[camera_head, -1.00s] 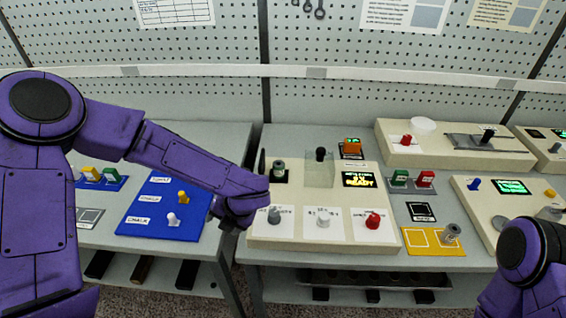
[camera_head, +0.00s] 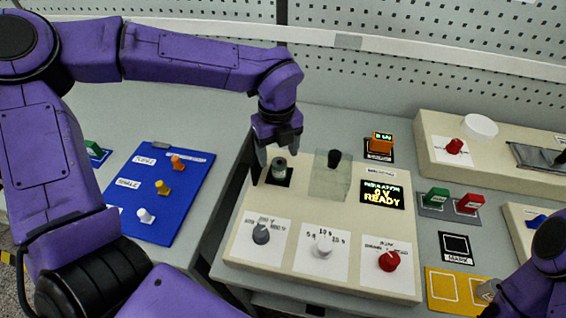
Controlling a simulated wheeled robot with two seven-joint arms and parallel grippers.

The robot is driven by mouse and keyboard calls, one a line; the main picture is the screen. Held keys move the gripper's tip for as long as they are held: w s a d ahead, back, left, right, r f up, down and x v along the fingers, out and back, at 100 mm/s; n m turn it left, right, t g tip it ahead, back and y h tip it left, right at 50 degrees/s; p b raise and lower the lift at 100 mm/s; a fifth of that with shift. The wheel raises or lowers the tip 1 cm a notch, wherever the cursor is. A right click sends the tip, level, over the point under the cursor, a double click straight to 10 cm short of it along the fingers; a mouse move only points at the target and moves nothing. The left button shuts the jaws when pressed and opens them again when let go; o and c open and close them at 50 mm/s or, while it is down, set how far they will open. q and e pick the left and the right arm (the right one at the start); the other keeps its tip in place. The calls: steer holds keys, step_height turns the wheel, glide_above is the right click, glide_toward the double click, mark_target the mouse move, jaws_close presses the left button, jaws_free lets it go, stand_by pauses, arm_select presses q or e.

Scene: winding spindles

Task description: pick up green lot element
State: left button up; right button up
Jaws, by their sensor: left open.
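A small cylinder with a greenish-grey band (camera_head: 279,169) stands upright on a black square at the back left of the cream console (camera_head: 330,270). My left gripper (camera_head: 279,154) points down just above and around its top, with its fingers apart; contact cannot be made out. A green block (camera_head: 437,196) with a pale label stands on a grey strip right of the console, beside a red block (camera_head: 469,203).
A clear upright panel (camera_head: 327,180) and a black knob (camera_head: 334,159) stand close right of the left gripper. The console also has a lit display (camera_head: 382,193) and several knobs. A blue board (camera_head: 190,205) with pegs lies left; a yellow tray (camera_head: 445,306) is at lower right.

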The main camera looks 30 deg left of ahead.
mark_target(280, 163)
arm_select(q)
steer(key=f, duration=0.2)
steer(key=f+p, duration=0.1)
steer(key=f, duration=0.1)
steer(key=f+p, duration=0.1)
steer(key=f, duration=0.1)
steer(key=shift+w+f, duration=0.35)
steer(key=shift+w, duration=0.05)
steer(key=shift+s, duration=0.15)
steer(key=c, duration=1.1)
steer(key=shift+r, duration=0.1)
steer(key=shift+c, duration=0.2)
